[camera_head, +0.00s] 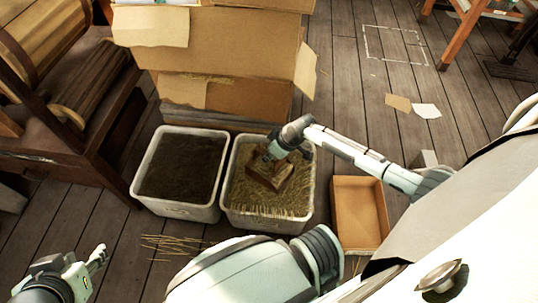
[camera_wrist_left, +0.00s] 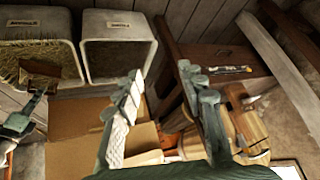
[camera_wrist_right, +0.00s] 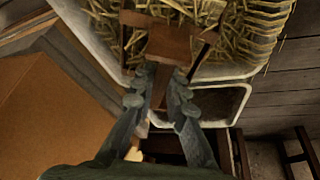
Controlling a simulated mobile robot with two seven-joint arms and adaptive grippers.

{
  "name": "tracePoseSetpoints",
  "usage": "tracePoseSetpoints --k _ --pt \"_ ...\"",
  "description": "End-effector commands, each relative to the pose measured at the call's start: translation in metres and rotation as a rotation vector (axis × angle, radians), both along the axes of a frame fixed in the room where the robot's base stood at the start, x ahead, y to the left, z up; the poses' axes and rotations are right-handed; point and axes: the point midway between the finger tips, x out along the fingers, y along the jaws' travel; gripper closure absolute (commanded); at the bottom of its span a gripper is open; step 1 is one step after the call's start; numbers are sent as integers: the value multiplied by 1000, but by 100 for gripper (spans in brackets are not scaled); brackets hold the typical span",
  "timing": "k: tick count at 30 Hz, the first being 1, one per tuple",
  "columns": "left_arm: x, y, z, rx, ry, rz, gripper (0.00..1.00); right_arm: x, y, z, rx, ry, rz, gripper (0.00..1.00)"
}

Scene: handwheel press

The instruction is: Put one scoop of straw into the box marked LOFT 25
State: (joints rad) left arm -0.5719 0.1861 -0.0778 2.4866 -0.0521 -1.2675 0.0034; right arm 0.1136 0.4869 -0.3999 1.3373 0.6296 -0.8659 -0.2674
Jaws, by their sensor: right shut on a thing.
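A pale bin of straw (camera_head: 266,225) stands on the floor at the centre of the head view. A brown wooden scoop (camera_head: 264,183) is in this bin, low against the straw; it also shows in the right wrist view (camera_wrist_right: 168,44). My right gripper (camera_wrist_right: 160,92) is shut on the scoop's handle. How much straw the scoop holds is hidden. My left gripper (camera_head: 98,258) is open and empty at the lower left, away from the bins; its fingers are apart in the left wrist view (camera_wrist_left: 160,85). I cannot read LOFT 25 on any box.
A second pale bin with dark loose contents (camera_head: 180,208) stands left of the straw bin. An open, shallow cardboard box (camera_head: 345,240) lies to its right. Stacked cardboard boxes (camera_head: 235,55) stand behind. Wooden machinery (camera_head: 60,130) stands at left. Loose straw (camera_head: 170,245) lies on the floor.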

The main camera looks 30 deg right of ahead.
Motion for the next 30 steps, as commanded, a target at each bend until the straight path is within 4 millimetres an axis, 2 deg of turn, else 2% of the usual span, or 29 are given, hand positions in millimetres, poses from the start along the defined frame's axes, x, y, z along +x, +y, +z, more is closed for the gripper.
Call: tracePoseSetpoints --k 14,23,30 --pt "-45 35 -15 68 215 78 60 2 0 16 -4 7 0 100" --pt "-56 49 -45 83 332 108 60 4 1 44 -10 20 -1 100" --pt "-50 48 -70 72 347 103 60 5 1 59 -16 30 -1 100"
